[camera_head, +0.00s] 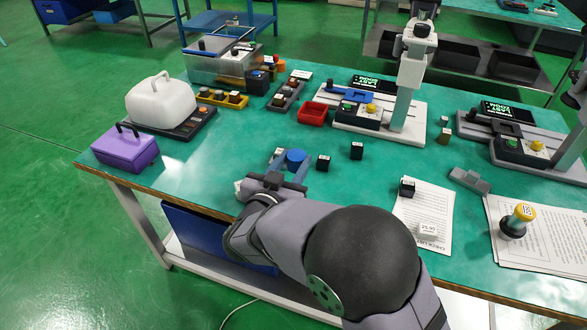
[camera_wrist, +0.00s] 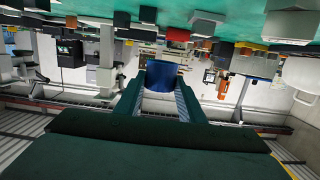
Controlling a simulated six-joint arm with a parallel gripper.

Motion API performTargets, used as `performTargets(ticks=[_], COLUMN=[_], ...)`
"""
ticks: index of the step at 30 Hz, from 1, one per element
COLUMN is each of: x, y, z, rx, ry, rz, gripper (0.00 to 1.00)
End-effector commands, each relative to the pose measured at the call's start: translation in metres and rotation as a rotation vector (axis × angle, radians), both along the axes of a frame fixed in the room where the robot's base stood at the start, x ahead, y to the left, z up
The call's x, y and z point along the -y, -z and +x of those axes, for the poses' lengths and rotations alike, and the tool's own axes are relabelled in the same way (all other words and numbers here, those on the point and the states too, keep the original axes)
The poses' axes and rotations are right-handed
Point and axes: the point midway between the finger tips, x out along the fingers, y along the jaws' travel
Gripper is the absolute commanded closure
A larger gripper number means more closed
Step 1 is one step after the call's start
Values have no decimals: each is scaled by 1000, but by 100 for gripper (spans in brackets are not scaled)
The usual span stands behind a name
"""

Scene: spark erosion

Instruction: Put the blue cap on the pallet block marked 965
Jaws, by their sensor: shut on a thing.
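My gripper (camera_head: 286,160) is shut on the blue cap (camera_head: 296,156), a short round piece held between the fingertips above the table's front left part. In the wrist view the blue cap (camera_wrist: 165,76) sits between the two finger ends, with a pale part against it. The labels are too small to read, so I cannot tell which block is marked 965.
A purple box (camera_head: 125,150) is at the left edge. A yellow-topped stamp (camera_head: 522,212) stands on papers at right. The green table (camera_head: 235,150) is clear left of my gripper.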

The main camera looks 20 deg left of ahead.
Motion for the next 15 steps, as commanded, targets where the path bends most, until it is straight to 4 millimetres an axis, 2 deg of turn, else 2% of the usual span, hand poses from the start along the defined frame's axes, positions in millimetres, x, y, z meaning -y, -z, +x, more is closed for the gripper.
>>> performTargets(ticks=[4, 8, 11, 15], x=[5, 20, 31, 24], y=[-1, 10, 16, 4], z=[4, 15, 34, 62], rx=[0, -2, 0, 2], ry=[11, 43, 86, 108], rz=[0, -2, 1, 6], gripper=[86, 86, 86, 86])
